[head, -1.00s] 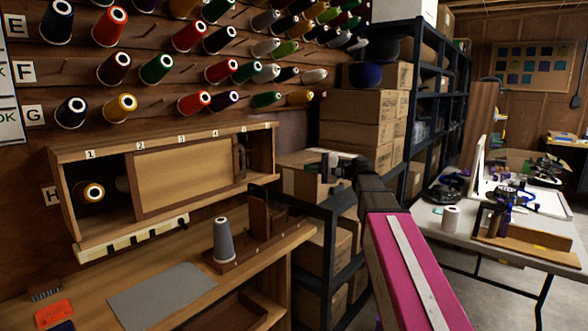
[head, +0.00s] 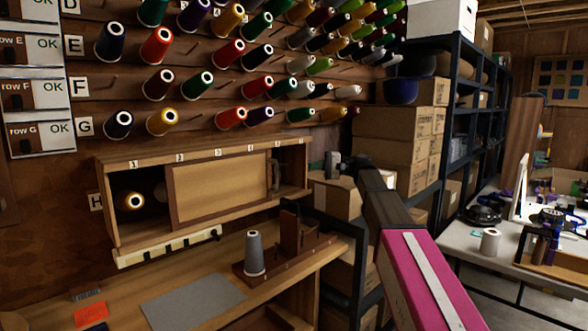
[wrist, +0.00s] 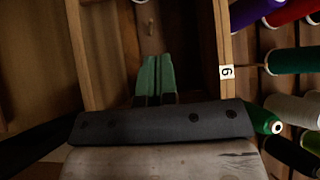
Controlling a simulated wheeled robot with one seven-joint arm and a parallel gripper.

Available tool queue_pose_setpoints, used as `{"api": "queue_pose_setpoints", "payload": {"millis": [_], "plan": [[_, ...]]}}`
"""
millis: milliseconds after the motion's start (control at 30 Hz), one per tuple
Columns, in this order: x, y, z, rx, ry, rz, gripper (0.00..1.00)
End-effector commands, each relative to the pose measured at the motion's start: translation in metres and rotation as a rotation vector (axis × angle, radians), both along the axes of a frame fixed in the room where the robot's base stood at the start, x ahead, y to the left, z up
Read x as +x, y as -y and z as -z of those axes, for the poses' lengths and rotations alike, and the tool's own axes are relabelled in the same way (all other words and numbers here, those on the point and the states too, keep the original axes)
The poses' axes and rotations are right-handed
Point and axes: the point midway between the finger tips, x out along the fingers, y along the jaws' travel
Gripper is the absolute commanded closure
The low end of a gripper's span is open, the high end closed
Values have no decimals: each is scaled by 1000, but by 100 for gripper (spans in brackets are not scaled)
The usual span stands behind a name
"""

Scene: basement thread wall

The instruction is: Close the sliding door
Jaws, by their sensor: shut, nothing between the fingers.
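The wooden cabinet (head: 205,151) on the wall has a light sliding door (head: 218,188) with a dark frame. The door covers the middle of the cabinet. An upright handle (head: 274,174) is at the door's right edge. The left compartment is open, with a dark spool (head: 132,201) inside; a gap also shows right of the handle. My gripper (head: 331,160) is just right of the cabinet's right end, apart from the handle. In the wrist view its green fingers (wrist: 154,80) are together and empty, near a wooden edge with a number label (wrist: 227,72).
Thread cones (head: 230,118) stick out on pegs above the cabinet. A bench (head: 180,275) below holds a grey cone (head: 254,253) and a wooden holder (head: 300,233). Cardboard boxes (head: 390,135) on dark shelving stand behind my arm. A table (head: 470,235) is at the right.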

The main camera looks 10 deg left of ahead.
Motion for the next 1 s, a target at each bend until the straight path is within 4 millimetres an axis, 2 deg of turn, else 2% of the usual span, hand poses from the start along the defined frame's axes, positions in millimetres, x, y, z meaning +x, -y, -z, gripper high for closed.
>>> {"api": "queue_pose_setpoints", "payload": {"millis": [167,567,733,1000], "plan": [[-4,-23,0,0,0,-1,100],[-13,-96,0,0,0,-1,100],[-34,-109,1,0,1,1,100],[-44,-118,1,-1,0,2,100]]}}
